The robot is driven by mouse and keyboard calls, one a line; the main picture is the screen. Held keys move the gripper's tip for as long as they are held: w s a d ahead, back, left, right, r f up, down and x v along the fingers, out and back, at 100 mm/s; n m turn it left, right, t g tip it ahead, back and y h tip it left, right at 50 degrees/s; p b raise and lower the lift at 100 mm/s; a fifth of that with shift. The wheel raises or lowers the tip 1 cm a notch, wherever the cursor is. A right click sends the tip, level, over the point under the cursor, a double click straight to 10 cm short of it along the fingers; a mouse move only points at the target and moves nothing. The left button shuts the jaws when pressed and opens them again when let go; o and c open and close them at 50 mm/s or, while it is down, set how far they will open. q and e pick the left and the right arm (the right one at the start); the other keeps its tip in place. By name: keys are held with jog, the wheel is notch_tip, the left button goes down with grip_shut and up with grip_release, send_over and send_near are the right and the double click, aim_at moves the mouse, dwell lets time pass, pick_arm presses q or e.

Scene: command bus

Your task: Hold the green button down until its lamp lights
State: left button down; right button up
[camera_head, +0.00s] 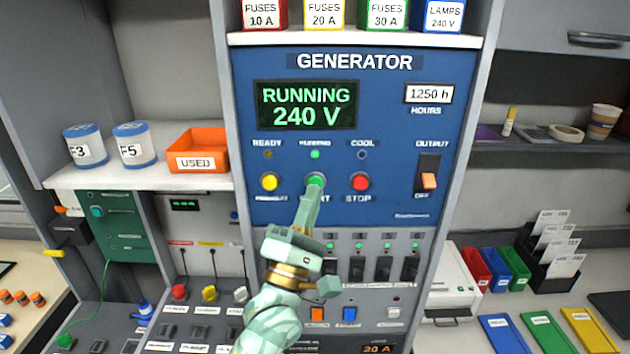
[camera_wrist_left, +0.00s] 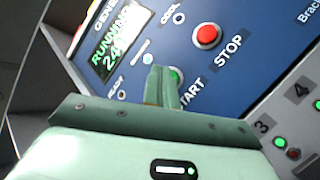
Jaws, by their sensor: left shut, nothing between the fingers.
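The green button (camera_head: 316,179) is on the blue GENERATOR panel (camera_head: 405,140), between a yellow and a red button. It also shows in the left wrist view (camera_wrist_left: 177,76), partly behind my fingers. My left gripper (camera_head: 313,190) is shut and empty, its fingertips at the button's lower edge. They look in contact; how far the button is pressed is hidden. The RUNNING lamp (camera_head: 315,154) above the button glows green. The display (camera_head: 307,105) reads RUNNING 240 V. My right gripper is not in view.
The red STOP button (camera_head: 360,182) is close on the right and the yellow button (camera_head: 269,181) close on the left. The orange OUTPUT switch (camera_head: 429,180) is farther right. Breaker switches (camera_head: 383,268) sit below, near my left wrist.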

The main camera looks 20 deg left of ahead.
pick_arm(q)
jog(key=s, duration=0.2)
jog(key=s+d+p, duration=0.1)
jog(key=s, duration=0.1)
jog(key=shift+s+d+p, duration=0.2)
jog(key=shift+s+p, duration=0.1)
jog(key=shift+s, duration=0.1)
